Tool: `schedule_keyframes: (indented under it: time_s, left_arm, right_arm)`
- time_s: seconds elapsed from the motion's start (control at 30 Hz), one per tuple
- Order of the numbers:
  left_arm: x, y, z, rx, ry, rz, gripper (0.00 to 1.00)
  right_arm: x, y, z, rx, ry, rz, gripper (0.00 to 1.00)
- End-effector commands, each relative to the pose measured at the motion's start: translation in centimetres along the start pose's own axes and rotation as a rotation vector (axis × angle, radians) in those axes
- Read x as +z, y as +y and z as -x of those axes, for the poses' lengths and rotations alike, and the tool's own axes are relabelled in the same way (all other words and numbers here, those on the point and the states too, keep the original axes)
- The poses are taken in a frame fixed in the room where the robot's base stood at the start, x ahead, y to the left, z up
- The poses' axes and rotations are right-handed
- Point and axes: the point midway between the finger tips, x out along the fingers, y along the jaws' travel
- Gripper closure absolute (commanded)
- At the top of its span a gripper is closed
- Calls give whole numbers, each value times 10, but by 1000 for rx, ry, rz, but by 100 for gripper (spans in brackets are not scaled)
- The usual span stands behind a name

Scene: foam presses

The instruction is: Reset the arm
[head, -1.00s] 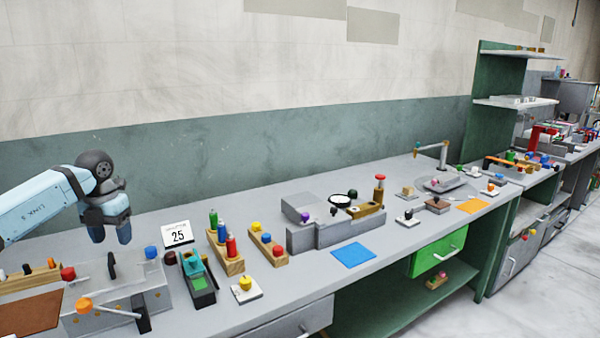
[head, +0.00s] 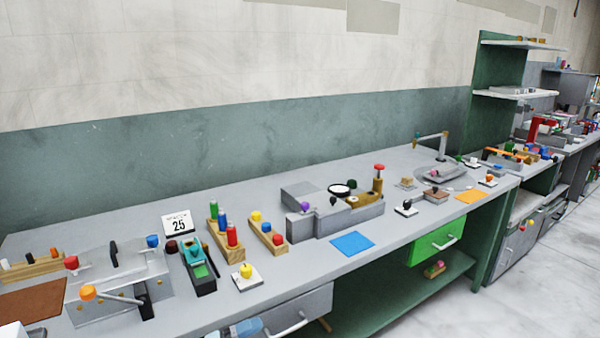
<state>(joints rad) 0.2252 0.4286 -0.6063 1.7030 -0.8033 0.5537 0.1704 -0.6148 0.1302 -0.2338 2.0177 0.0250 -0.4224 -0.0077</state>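Neither of my grippers shows in the head view. A light blue part of my own arm (head: 240,328) shows at the bottom edge, in front of the grey drawer front. A white shape at the bottom left corner is cut off, and I cannot tell what it is. No gripper is seen touching anything on the bench.
The long grey bench (head: 300,265) holds a calendar block (head: 179,224), a teal stapler-like device (head: 197,262), wooden peg blocks (head: 228,251), a grey stepped fixture (head: 335,222) and a blue mat (head: 352,243).

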Motion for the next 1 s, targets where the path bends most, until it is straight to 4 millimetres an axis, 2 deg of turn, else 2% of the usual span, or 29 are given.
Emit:
schedule_keyframes:
  time_s: [0.03, 0.17, 0.37, 0.5, 0.67, 0.8, 0.83, 1.0]
  left_arm:
    - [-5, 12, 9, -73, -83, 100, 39]
    - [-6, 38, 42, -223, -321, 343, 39]
    - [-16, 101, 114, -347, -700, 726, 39]
    - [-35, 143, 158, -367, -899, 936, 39]
    - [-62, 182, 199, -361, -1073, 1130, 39]
    - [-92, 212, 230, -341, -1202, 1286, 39]
    - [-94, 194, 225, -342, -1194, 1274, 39]
    - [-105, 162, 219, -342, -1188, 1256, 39]
  right_arm:
    - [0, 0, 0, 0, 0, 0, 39]
    - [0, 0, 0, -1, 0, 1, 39]
    - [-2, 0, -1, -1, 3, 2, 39]
    - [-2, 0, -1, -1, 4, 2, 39]
    - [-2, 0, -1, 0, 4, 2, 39]
    - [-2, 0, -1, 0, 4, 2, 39]
    - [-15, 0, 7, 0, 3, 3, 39]
    - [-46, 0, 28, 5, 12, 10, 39]
